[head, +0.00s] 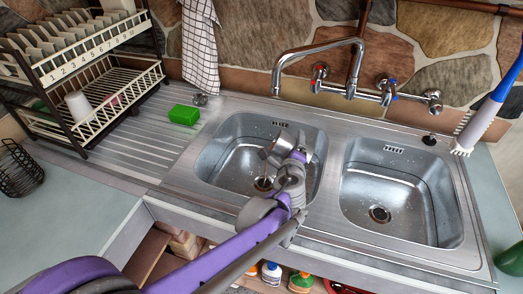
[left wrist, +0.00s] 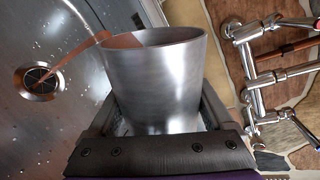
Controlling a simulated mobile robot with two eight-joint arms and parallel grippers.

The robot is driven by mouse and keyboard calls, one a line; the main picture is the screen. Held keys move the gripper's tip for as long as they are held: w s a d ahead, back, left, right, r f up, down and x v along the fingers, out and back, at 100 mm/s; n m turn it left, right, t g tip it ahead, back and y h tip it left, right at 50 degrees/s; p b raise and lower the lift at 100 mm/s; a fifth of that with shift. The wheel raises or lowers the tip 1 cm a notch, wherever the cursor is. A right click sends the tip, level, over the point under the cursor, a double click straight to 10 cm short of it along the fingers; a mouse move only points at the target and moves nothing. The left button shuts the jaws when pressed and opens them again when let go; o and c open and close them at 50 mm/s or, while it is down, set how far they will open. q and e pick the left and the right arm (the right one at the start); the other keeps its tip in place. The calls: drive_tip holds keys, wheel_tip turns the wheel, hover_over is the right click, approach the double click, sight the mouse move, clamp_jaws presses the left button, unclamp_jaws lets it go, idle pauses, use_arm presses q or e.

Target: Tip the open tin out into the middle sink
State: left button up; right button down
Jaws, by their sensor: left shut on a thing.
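The open tin (head: 276,150) is a plain metal can held tilted above the left of two steel sink basins (head: 222,152). My left gripper (head: 293,161) is shut on the tin. In the left wrist view, the tin (left wrist: 155,85) sits between the gripper's dark fingers. A brown stream (left wrist: 78,58) runs from its rim towards the drain (left wrist: 37,81) of the basin. The tin's inside is mostly hidden, so I cannot tell how much is left. My right gripper is not in view.
The right basin (head: 350,190) is empty. A mixer tap (head: 318,48) stands behind the basins. A green sponge (head: 184,115) lies on the drainboard, with a plate rack (head: 75,95) at the left and a brush (head: 485,118) at the right.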

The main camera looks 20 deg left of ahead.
use_arm(q)
drive_tip(key=shift+r+n+h, duration=0.3)
drive_tip(key=shift+r+n, duration=0.05)
drive_tip(key=shift+n, duration=0.15)
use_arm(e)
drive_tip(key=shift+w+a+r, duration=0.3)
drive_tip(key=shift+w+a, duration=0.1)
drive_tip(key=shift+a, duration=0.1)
